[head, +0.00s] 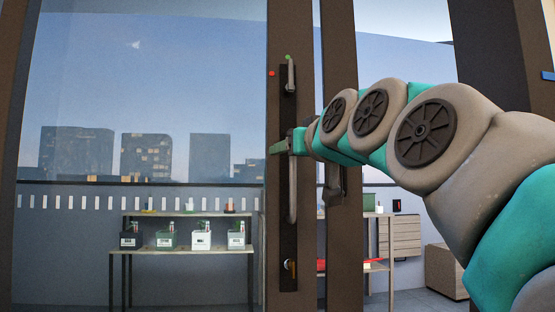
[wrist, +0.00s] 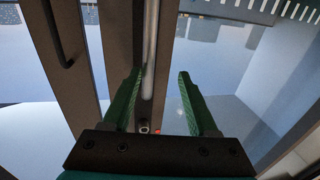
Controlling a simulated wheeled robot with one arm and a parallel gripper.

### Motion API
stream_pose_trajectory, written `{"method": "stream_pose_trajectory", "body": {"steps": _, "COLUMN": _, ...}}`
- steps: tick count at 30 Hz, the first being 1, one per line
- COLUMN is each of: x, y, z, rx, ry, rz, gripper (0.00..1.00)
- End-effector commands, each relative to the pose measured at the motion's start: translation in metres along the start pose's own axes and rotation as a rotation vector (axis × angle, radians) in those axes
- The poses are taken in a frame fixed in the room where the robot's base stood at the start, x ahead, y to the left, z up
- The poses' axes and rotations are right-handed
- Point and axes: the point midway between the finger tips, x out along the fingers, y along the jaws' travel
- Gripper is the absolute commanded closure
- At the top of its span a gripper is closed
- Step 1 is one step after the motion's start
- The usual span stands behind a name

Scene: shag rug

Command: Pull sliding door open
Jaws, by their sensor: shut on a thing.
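The sliding door (head: 150,75) is a large glass panel in a dark brown frame, filling the left of the head view. A long vertical grey handle (head: 292,200) is on a dark plate on its right stile. My gripper (head: 287,145) is at the upper-middle part of this handle, shut on it. In the wrist view the handle bar (wrist: 151,45) runs between the green fingers (wrist: 161,75), closer to the left finger. The exact finger contact is hard to see.
A second dark stile (head: 342,60) with its own handle (head: 333,188) stands just right. Behind the glass, a table (head: 180,250) holds several small bins. Drawers (head: 400,238) and a box (head: 443,270) show at the right. City buildings stand beyond.

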Motion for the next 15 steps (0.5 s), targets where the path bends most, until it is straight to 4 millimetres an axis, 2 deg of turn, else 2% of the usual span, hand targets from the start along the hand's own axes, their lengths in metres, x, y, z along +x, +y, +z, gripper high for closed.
{"method": "stream_pose_trajectory", "body": {"steps": 15, "x": -0.032, "y": 0.000, "z": 0.001, "rx": 0.001, "ry": 0.000, "rz": 0.000, "gripper": 0.50}}
